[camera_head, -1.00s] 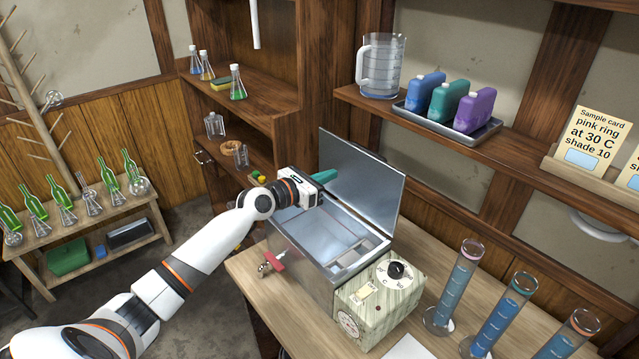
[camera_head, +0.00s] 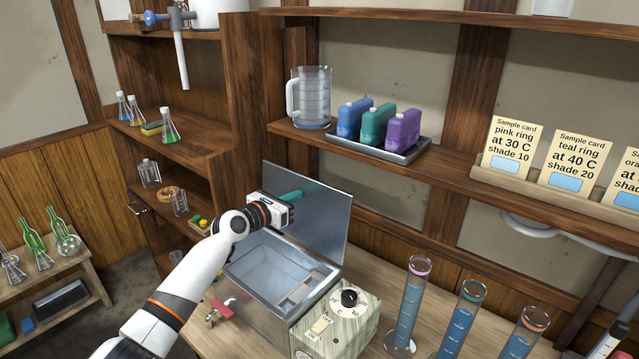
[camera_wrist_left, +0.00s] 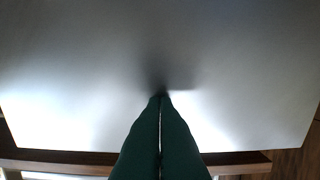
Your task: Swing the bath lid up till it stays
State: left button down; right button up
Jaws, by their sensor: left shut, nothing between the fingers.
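The bath lid (camera_head: 325,216) is a flat grey metal panel standing up at the back of the bath, tilted a little backward. The bath (camera_head: 265,262) is an open metal tank with a control box (camera_head: 338,328) at its front right. My left gripper (camera_head: 297,195) is shut and empty, its green fingertips at the inner face of the lid. In the left wrist view the closed green fingers (camera_wrist_left: 161,100) point at the lid (camera_wrist_left: 75,75), with their tips at or very near its surface. My right gripper is out of view.
A red-handled tap (camera_head: 221,308) sticks out at the bath's front left. Glass cylinders with blue liquid (camera_head: 407,310) stand right of the control box. A shelf above holds a jug (camera_head: 311,97) and a tray (camera_head: 412,149) of coloured bottles.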

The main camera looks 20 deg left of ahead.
pick_arm(q)
jog(key=s+a+r+p, duration=0.2)
jog(key=s+r+p, duration=0.1)
jog(key=s+p, duration=0.4)
jog(key=shift+a, duration=0.25)
dwell(0.5)
